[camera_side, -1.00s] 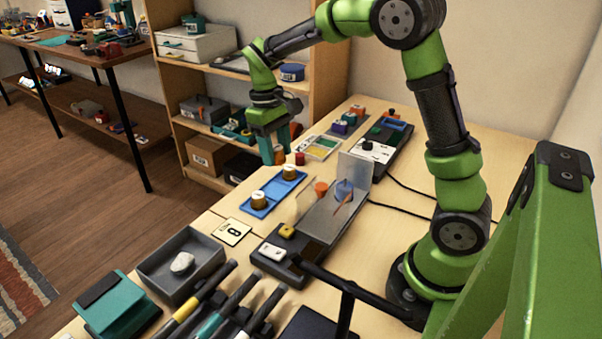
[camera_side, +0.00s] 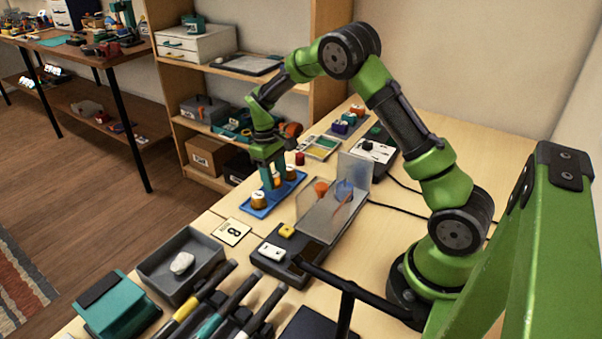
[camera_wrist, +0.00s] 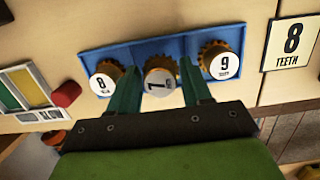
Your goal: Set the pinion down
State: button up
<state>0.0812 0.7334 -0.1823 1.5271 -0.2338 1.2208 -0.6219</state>
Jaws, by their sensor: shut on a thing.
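A blue tray (camera_side: 254,211) lies on the bench and shows in the wrist view (camera_wrist: 134,48). A brass pinion with a white "8 TEETH" cap (camera_wrist: 103,82) stands at its left in the wrist view, and one marked "9 TEETH" (camera_wrist: 222,62) at its right. My gripper (camera_side: 270,180), seen also in the wrist view (camera_wrist: 160,85), is shut on a third pinion (camera_wrist: 160,79), whose cap seems to read 7. This pinion is between the other two, at the middle of the tray. Whether its underside touches the tray is hidden.
A card reading "8 TEETH" (camera_wrist: 291,42) lies beside the tray. The servo rig with its clear plate (camera_side: 318,222) and orange and blue parts stands close to the right in the side view. A grey bin (camera_side: 160,264) is in front. A red cylinder (camera_wrist: 67,93) stands near the tray.

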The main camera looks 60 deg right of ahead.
jog(key=shift+f, duration=0.25)
jog(key=shift+f, duration=0.5)
jog(key=shift+f, duration=0.1)
